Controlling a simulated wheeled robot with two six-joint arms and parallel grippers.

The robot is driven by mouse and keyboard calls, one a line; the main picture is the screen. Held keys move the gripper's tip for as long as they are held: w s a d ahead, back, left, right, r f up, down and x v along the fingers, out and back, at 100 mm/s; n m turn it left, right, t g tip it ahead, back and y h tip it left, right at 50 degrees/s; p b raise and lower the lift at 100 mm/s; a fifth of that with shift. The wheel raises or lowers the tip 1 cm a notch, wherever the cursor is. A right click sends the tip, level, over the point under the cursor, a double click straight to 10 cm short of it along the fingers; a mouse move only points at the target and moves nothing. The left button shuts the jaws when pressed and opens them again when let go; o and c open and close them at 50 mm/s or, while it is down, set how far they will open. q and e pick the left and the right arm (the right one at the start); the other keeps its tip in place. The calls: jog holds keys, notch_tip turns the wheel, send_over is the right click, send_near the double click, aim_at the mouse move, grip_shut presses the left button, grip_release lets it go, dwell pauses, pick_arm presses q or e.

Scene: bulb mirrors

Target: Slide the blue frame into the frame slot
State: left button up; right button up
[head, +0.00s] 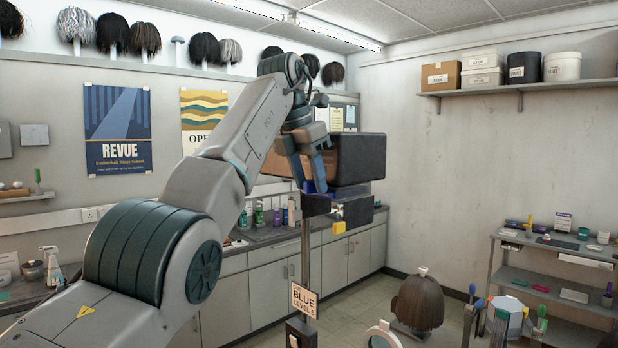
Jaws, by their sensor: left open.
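My left arm reaches up from the lower left across the middle of the head view. Its gripper (309,174) points down, open, in front of a dark brown box-like body (348,158). A small strip of blue (311,187) shows right at the fingertips; it may be part of the blue frame, but most of it is hidden and I cannot tell whether the fingers touch it. I cannot make out the frame slot for certain. My right gripper is out of view.
A brown-haired wig head (417,303) stands at the lower middle, with a round white-rimmed item (381,336) beside it. A shelf rack (548,275) with small items is at the right. Grey cabinets (345,258) line the back wall. Open floor shows between them.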

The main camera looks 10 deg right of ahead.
pick_arm(q)
jog(key=shift+r, duration=0.1)
dwell(0.5)
jog(key=shift+p+v, duration=1.3)
jog(key=shift+v, duration=1.05)
jog(key=shift+p+v, duration=0.4)
jog(key=shift+v, duration=0.7)
jog(key=shift+r, duration=0.1)
